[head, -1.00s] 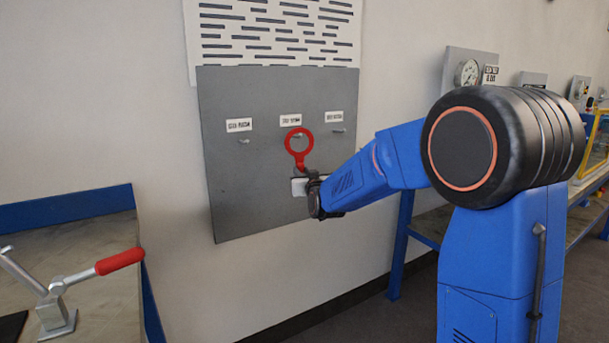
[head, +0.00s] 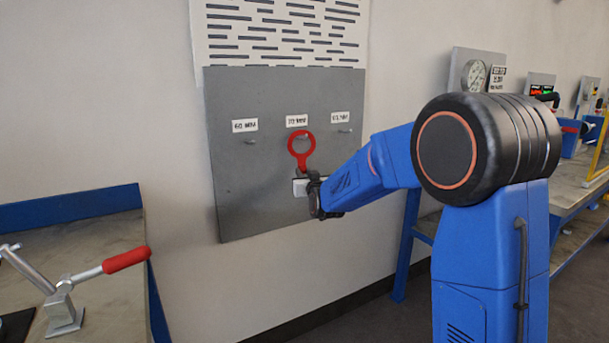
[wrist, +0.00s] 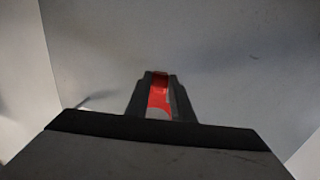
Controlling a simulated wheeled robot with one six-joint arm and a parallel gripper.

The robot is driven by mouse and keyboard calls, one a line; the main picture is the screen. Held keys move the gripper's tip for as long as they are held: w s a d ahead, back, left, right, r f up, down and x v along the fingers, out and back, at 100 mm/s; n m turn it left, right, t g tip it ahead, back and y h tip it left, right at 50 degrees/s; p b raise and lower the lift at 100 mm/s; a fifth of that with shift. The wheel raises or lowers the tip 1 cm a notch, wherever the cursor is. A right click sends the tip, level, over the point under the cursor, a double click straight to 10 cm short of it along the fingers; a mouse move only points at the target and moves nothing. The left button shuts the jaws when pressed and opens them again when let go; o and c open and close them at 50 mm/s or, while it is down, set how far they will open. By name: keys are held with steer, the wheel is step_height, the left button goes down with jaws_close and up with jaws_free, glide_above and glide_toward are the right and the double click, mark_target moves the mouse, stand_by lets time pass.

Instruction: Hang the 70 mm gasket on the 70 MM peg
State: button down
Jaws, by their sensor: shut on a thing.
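The red ring gasket with its handle tab (head: 303,164) stands upright in front of the grey peg board (head: 240,195). My gripper (head: 308,180) is shut on the tab below the ring. In the wrist view, the red tab (wrist: 159,92) shows between the two dark fingers (wrist: 160,100). The ring overlaps the spot just below the middle label (head: 296,121), which reads 70 MM. The peg there is mostly hidden by the ring's top edge. I cannot tell whether the ring is around the peg or in front of it.
The 60 MM peg (head: 250,141) is left of the ring and another peg (head: 344,130) is right; both look bare. A bench with a red-handled clamp (head: 125,259) stands at lower left.

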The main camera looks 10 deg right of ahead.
stand_by(0.3)
steer(key=c, duration=1.5)
jaws_free()
steer(key=shift+o, duration=0.2)
steer(key=s, duration=1.7)
steer(key=s+d+f+g, duration=0.3)
steer(key=s+f+g, duration=0.1)
steer(key=s, duration=1)
steer(key=s+d+f+g, duration=0.3)
steer(key=s+f+g, duration=0.1)
steer(key=s, duration=1)
steer(key=s+d+f+g+h, duration=0.1)
steer(key=s+d+f+g, duration=0.2)
steer(key=s, duration=1.1)
step_height(320, 180, down, 3)
steer(key=shift+s+r+m+g, duration=0.1)
steer(key=shift+s+m+g, duration=0.2)
steer(key=shift+g, duration=0.8)
